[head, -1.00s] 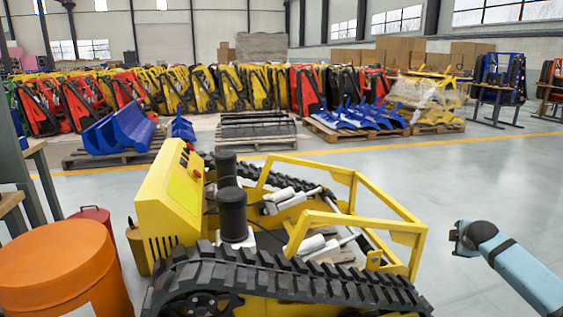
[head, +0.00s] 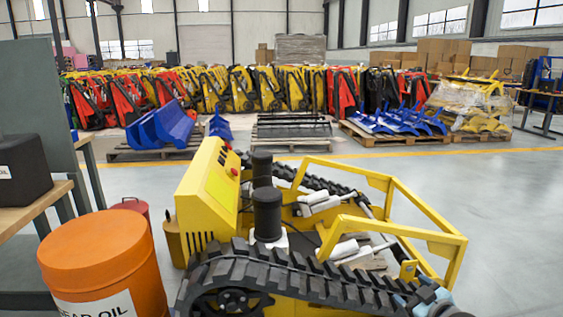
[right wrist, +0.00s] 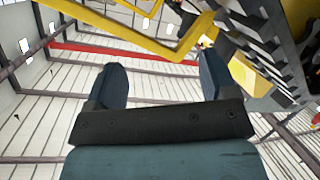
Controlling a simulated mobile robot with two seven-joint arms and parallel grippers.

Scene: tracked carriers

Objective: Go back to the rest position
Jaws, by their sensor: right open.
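My right gripper (head: 440,302) shows only in part at the bottom right of the head view, by the front end of the black track of a yellow tracked carrier (head: 205,195). In the right wrist view my right gripper (right wrist: 162,82) has its two blue-grey fingers wide apart with nothing between them. The yellow frame bars (right wrist: 130,30) and a dark track (right wrist: 265,45) of a carrier show beyond the fingers. I cannot tell whether the gripper touches the carrier. My left gripper is not in view.
An orange drum (head: 100,258) stands at the lower left, beside a bench (head: 45,202) with a black container (head: 22,170). A red can (head: 132,206) stands behind the drum. Pallets with blue buckets (head: 160,128) lie further back. The grey floor (head: 500,220) at right is clear.

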